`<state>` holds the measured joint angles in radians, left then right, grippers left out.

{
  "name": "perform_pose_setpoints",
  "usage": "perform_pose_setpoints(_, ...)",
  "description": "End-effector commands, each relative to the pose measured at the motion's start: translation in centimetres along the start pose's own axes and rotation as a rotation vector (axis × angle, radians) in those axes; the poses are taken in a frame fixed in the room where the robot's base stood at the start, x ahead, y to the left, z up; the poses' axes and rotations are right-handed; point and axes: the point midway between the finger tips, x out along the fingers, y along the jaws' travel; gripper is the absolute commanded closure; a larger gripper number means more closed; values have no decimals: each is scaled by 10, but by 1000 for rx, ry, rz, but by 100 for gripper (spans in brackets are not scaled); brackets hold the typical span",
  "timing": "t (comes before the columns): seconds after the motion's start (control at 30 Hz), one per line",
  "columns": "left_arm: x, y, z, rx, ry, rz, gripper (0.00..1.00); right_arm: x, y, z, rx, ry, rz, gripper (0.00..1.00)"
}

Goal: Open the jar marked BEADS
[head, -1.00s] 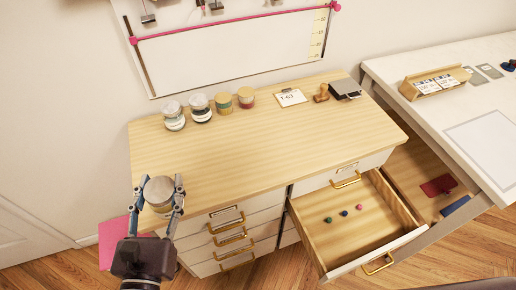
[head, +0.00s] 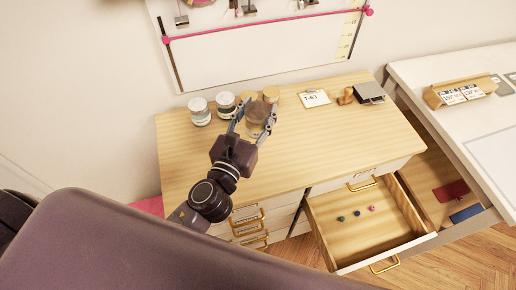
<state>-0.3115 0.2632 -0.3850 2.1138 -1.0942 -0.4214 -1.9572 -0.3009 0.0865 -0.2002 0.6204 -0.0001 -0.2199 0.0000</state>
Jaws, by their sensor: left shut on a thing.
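My left gripper (head: 256,116) is shut on a brownish round jar (head: 257,112) over the back middle part of the dresser top. I cannot tell if the jar touches the wood. Behind it stand a white-lidded jar (head: 199,112), a second white-lidded jar (head: 224,103) and two yellowish-lidded jars, one at the right (head: 271,94) and one partly hidden by the gripper (head: 244,97). The labels are too small to read, so I cannot tell which jar is marked BEADS. My right gripper is not in view.
The dresser top (head: 335,132) is clear at the front and right. A card (head: 314,98), a wooden stamp (head: 346,96) and a dark pad (head: 369,92) lie at the back right. An open drawer (head: 345,239) holds several small coloured pieces. A white table (head: 440,85) stands at the right.

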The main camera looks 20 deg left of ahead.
Motion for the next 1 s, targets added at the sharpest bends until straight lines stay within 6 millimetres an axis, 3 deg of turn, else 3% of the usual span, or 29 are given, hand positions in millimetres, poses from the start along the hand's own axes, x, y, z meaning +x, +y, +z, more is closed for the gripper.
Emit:
perform_pose_setpoints(0.03,-1,0,-22,-3,5,3,100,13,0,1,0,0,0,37)
perform_pose_setpoints(0.1,0,0,-42,-3,3,3,100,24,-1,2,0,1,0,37)
perform_pose_setpoints(0.3,0,0,-88,-1,0,2,100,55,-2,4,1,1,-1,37)
perform_pose_setpoints(0.4,0,0,-102,-1,0,1,100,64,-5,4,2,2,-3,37)
perform_pose_setpoints(0.67,0,0,-112,1,-1,-1,100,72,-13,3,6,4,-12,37)
perform_pose_setpoints(1.0,0,1,-151,0,-1,0,100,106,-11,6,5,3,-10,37)
